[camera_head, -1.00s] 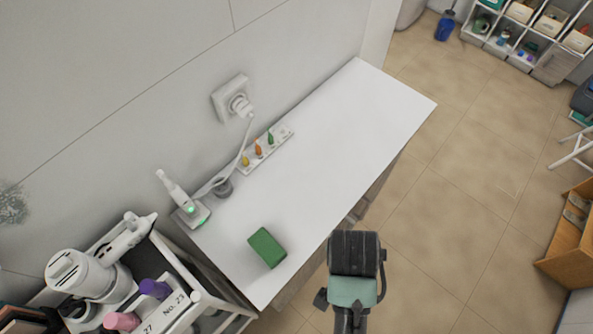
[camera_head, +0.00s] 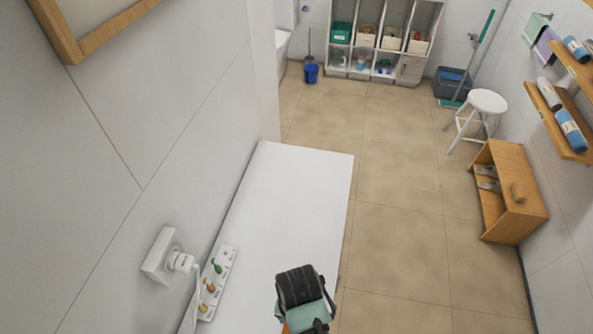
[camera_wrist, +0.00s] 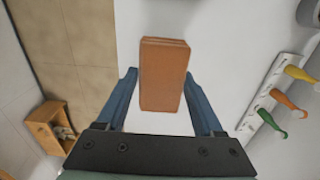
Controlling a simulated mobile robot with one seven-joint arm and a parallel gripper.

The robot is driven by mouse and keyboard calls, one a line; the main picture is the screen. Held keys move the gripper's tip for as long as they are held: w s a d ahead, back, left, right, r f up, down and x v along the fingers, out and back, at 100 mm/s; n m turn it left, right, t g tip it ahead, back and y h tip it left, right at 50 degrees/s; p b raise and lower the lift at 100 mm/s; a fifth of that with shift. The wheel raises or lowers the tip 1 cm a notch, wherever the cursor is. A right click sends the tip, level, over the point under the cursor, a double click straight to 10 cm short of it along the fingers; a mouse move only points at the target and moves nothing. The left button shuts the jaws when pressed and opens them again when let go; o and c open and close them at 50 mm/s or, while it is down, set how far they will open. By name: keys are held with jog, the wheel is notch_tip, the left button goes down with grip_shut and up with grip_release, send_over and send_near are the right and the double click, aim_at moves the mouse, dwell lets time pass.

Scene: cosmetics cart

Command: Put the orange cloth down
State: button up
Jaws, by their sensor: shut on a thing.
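The orange cloth (camera_wrist: 163,82) is a folded block lying between the fingers of my gripper (camera_wrist: 164,90) in the wrist view. My gripper is shut on it. In the head view my gripper (camera_head: 303,298) is over the right side of the white countertop (camera_head: 300,190), near the bottom of the picture. Only a sliver of orange shows beneath it there. White surface lies behind the cloth in the wrist view; I cannot tell how high above it the cloth is.
The far part of the countertop is clear. A wooden cabinet (camera_head: 505,193) and a white stool (camera_head: 487,102) stand across the floor.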

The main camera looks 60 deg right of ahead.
jog(key=shift+f, duration=2.05)
jog(key=shift+w, duration=0.1)
jog(key=o, duration=1.2)
jog(key=shift+r, duration=0.1)
notch_tip(320, 180, up, 12)
jog(key=shift+f, duration=0.1)
